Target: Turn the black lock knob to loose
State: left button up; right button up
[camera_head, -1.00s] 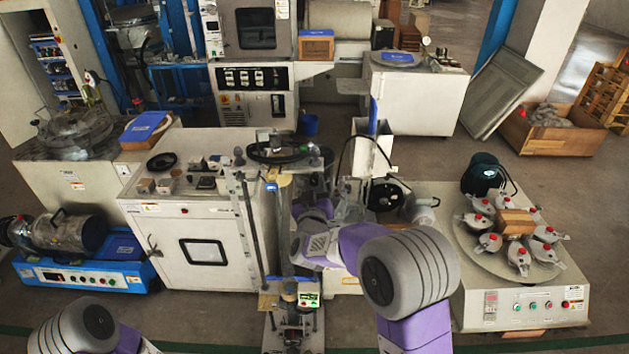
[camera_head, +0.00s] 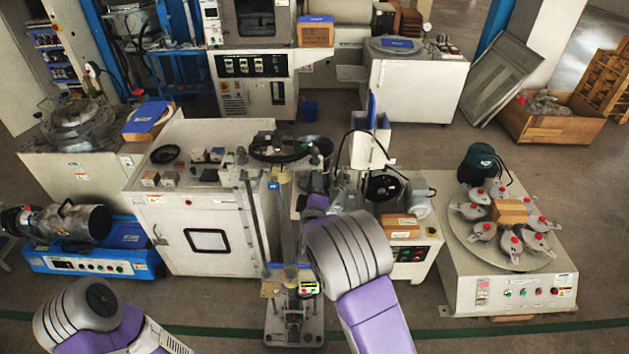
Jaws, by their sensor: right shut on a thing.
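The tile testing stand is a tall metal frame (camera_head: 286,225) in the middle, with a black handwheel (camera_head: 279,149) on top and a small lit green display near its base. My right arm reaches up from the bottom, and its purple and grey links cover much of the view right of the column. My right gripper (camera_head: 312,184) is at the right side of the stand's upper part, below the handwheel, small and partly hidden. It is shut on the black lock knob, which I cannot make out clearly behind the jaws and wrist. My left gripper is out of view; only my left arm shows at lower left.
A white cabinet (camera_head: 205,258) stands close left of the stand. A smaller machine with a black wheel (camera_head: 382,188) and a brown box (camera_head: 400,227) is close on the right. A bench with a round plate (camera_head: 468,228) stands farther right. Open floor lies in front.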

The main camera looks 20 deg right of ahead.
jog(key=shift+n+p, duration=0.4)
jog(key=shift+n, duration=0.7)
jog(key=o, duration=1.1)
jog(key=shift+c, duration=0.2)
jog(key=v, duration=0.7)
jog(key=shift+s, duration=0.3)
